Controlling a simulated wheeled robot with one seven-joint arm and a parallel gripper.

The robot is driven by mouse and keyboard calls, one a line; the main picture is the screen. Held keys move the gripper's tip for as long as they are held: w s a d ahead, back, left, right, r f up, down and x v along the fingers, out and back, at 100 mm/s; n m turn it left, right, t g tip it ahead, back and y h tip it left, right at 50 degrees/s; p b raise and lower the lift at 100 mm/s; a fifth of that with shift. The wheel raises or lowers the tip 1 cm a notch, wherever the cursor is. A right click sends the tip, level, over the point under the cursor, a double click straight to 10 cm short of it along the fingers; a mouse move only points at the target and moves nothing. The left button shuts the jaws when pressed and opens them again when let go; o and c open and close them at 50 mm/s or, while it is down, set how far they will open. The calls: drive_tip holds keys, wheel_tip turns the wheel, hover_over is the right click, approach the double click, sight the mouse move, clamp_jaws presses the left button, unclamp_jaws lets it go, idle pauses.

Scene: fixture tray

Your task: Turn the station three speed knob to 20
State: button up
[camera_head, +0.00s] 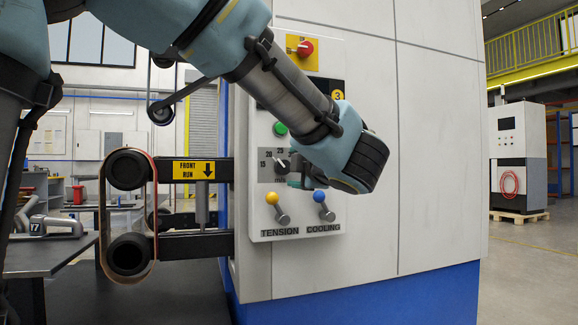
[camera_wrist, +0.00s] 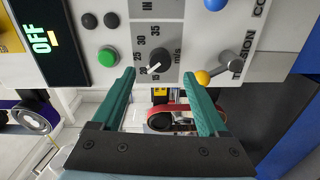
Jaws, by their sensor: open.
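The speed knob (camera_wrist: 160,67) is a small black knob with a white pointer mark, on a grey dial with numbers such as 20, 25, 30 and 35. The pointer leans to the low-number side; its exact reading is too small to tell. In the head view the knob (camera_head: 282,166) sits on the white panel marked with a yellow 3 (camera_head: 338,96). My gripper (camera_wrist: 160,75) is open, its teal fingers on either side of the knob in the wrist picture, with no clear contact. In the head view my gripper (camera_head: 306,178) is partly hidden behind my wrist.
A green button (camera_wrist: 107,57) and OFF display (camera_wrist: 42,42) are beside the dial. Yellow tension (camera_head: 272,198) and blue cooling (camera_head: 319,197) levers are below it. Belt rollers (camera_head: 128,170) stand at left.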

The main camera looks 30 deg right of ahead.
drive_tip(key=shift+s+a, duration=0.15)
drive_tip(key=shift+s, duration=0.95)
drive_tip(key=shift+s+a, duration=0.1)
drive_tip(key=shift+s, duration=1)
